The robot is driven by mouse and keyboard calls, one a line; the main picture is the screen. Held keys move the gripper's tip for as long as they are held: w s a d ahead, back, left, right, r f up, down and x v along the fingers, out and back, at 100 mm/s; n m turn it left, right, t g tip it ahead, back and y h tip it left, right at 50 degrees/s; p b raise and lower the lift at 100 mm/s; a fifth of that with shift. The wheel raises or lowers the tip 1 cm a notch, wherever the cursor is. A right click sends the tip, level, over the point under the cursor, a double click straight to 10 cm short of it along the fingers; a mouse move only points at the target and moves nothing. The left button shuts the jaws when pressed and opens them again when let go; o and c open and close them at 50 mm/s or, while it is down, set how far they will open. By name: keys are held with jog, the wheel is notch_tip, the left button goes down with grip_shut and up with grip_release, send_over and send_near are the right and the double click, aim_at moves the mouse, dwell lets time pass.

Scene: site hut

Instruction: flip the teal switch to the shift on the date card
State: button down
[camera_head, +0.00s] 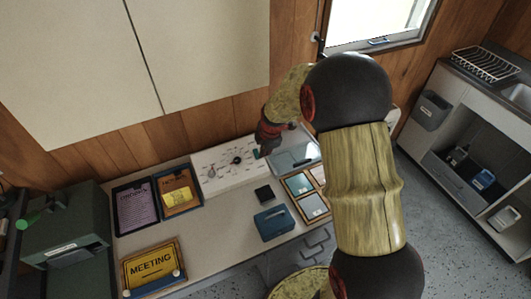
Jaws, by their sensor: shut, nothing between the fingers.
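A white panel (219,178) with several small dark fittings lies at the back of the desk against the wood wall. A small teal piece, which looks like the teal switch (256,154), shows at its right part. My gripper (264,151) is shut and empty, pointing down right beside this teal piece. I cannot tell whether they touch, nor which way the switch is set. My arm comes in from the right and covers part of the desk. No card can be read as the date card; a yellow note (177,196) lies in a wooden tray, its writing too small to read.
A purple sheet (137,208) lies in a dark tray at left. A blue box (273,223), a small black block (264,194) and a compartment tray (296,200) with tiles are right of centre. Bare desk lies between.

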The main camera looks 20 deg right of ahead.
jog(key=s+r+p, duration=0.1)
jog(key=s+r, duration=0.3)
jog(key=r, duration=0.1)
jog(key=shift+s+a+r, duration=0.15)
jog(key=shift+s+r, duration=0.25)
jog(key=s+a+r+m+g, duration=0.2)
jog(key=s+a+m, duration=0.1)
jog(key=s+m, duration=0.8)
jog(key=s+a+r+m+t, duration=0.2)
jog(key=s+a+r+m, duration=0.1)
jog(key=s+r, duration=0.4)
jog(key=s+a+r+m+t, duration=0.2)
jog(key=s+a+r+m, duration=0.2)
jog(key=s+r, duration=0.4)
notch_tip(320, 180, up, 4)
jog(key=shift+r, duration=0.2)
